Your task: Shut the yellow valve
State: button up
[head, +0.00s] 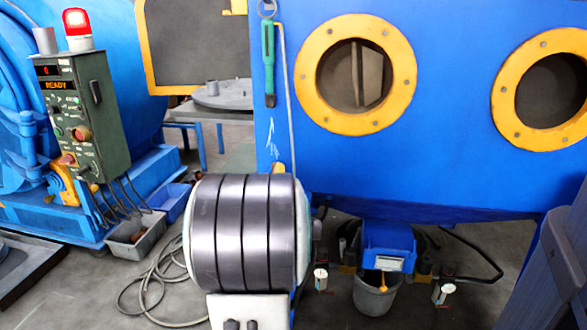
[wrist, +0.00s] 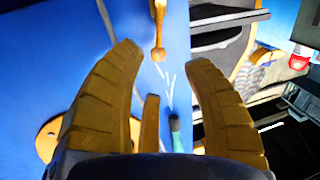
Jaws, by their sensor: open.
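A yellow valve (wrist: 158,30) shows at the top of the wrist view, in front of the blue cabinet wall. Its rounded lower end lies close to the gap between my fingertips. In the head view a small yellow piece, likely the same valve (head: 278,168), peeks out just above my arm; the rest is hidden. My gripper (wrist: 163,58) is open, with one tan ribbed finger on each side and nothing seen held between them. Whether a fingertip touches the valve I cannot tell. My gripper is hidden behind my arm in the head view.
A green-handled tool (head: 268,62) hangs on the blue cabinet (head: 230,15) above a white arrow. Two yellow-ringed portholes (head: 310,75) are to the right. A control box (head: 85,115) with a red lamp stands left. A grey bucket (head: 377,297) and hoses lie below.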

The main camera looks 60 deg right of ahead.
aim_at(274, 168)
jog(key=d+n+b, duration=0.1)
jog(key=n, duration=0.1)
jog(key=w+d+n+b, duration=0.1)
jog(key=n, duration=0.2)
jog(key=d+n+b, duration=0.1)
jog(key=n, duration=0.1)
jog(key=shift+w+d, duration=0.4)
jog(key=shift+r+b+x, duration=0.15)
jog(key=shift+b+x, duration=0.1)
jog(key=shift+x, duration=0.55)
jog(key=shift+r+b+x, duration=0.1)
jog(key=shift+b+x, duration=0.15)
jog(key=shift+x, duration=0.55)
grip_shut()
